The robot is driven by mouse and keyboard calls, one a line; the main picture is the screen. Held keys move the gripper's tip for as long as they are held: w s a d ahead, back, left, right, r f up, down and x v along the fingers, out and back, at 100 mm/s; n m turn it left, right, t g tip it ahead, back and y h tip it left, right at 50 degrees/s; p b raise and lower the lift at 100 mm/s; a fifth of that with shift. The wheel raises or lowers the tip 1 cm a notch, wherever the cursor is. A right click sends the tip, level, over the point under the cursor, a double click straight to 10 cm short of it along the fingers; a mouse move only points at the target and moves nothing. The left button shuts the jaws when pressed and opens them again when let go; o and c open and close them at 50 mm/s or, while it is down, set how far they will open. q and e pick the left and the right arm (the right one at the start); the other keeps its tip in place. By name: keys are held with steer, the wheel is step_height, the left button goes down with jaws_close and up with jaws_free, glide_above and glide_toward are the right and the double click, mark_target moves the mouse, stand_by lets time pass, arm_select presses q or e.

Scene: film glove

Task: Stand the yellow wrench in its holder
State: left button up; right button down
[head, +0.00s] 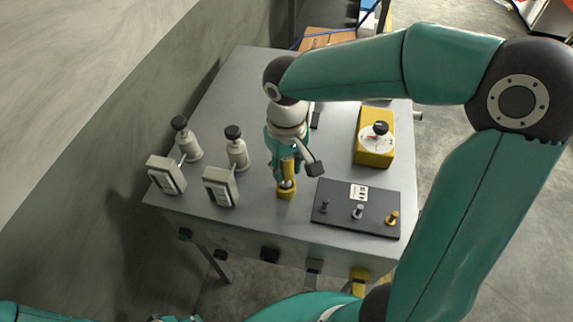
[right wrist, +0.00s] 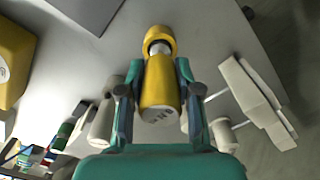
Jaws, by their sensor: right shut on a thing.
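The yellow wrench (head: 288,166) is in my right gripper (head: 285,178), above the front middle of the grey table. In the right wrist view the right gripper (right wrist: 158,98) has a finger on each side of the wrench's thick yellow handle (right wrist: 160,85). A short metal part shows beyond the handle, at a yellow round piece (right wrist: 159,36), which also shows low under the gripper in the head view (head: 286,191). This looks like the holder, but I cannot tell whether the wrench is seated in it. My left gripper is out of view.
A dark panel (head: 335,212) with several small knobs lies just right of the gripper. A yellow dial box (head: 371,150) stands behind it.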

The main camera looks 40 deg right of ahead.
steer(key=shift+f+b, duration=0.8)
steer(key=shift+f, duration=0.2)
steer(key=c, duration=0.7)
jaws_free()
step_height(320, 180, up, 12)
